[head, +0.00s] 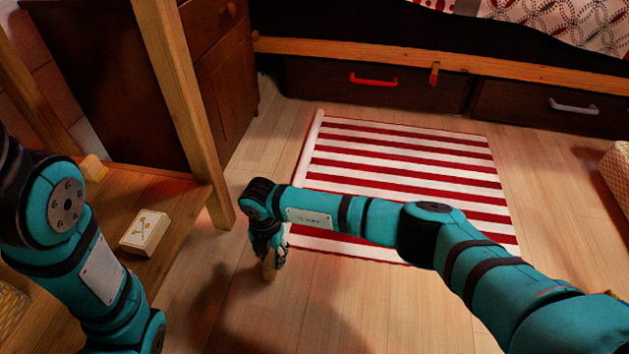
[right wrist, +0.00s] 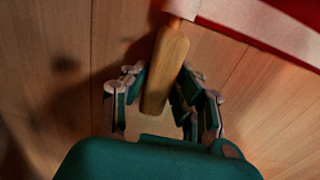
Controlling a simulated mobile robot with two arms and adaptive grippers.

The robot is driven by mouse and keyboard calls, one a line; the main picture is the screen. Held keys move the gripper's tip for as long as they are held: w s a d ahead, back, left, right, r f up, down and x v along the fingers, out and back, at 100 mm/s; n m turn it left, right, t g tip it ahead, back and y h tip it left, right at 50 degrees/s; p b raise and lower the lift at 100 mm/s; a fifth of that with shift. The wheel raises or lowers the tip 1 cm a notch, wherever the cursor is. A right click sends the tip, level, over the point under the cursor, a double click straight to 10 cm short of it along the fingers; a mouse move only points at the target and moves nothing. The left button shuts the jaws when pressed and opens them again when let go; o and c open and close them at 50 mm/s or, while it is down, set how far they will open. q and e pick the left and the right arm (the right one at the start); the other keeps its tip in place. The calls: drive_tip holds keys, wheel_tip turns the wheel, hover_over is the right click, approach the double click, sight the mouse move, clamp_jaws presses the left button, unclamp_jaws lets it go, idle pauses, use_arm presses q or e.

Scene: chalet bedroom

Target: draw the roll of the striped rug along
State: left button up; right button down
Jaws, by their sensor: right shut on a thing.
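The red and white striped rug (head: 410,165) lies mostly flat on the wooden floor in the head view. Its pale, narrow roll (head: 309,140) runs along the rug's left edge; my right arm hides part of the near end. A wooden handle (right wrist: 165,72) sticks out of the roll's near end (right wrist: 184,8). My right gripper (head: 269,258) is low over the floor at the rug's near left corner. It is shut on the handle, with fingers on both sides in the right wrist view (right wrist: 162,85). My left gripper is out of frame.
A wooden shelf unit (head: 150,190) with a small cream box (head: 145,232) stands at the left. A dark cabinet (head: 222,80) is behind it. Bed drawers (head: 375,95) close off the back. A patterned box (head: 616,172) is at the right. Floor in front is bare.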

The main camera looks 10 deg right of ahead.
drive_tip(key=shift+w+a, duration=0.3)
drive_tip(key=shift+a, duration=0.4)
drive_tip(key=shift+w+a, duration=0.3)
drive_tip(key=shift+a, duration=0.4)
drive_tip(key=c, duration=0.9)
unclamp_jaws()
wheel_tip(320, 180, up, 8)
drive_tip(key=p, duration=0.8)
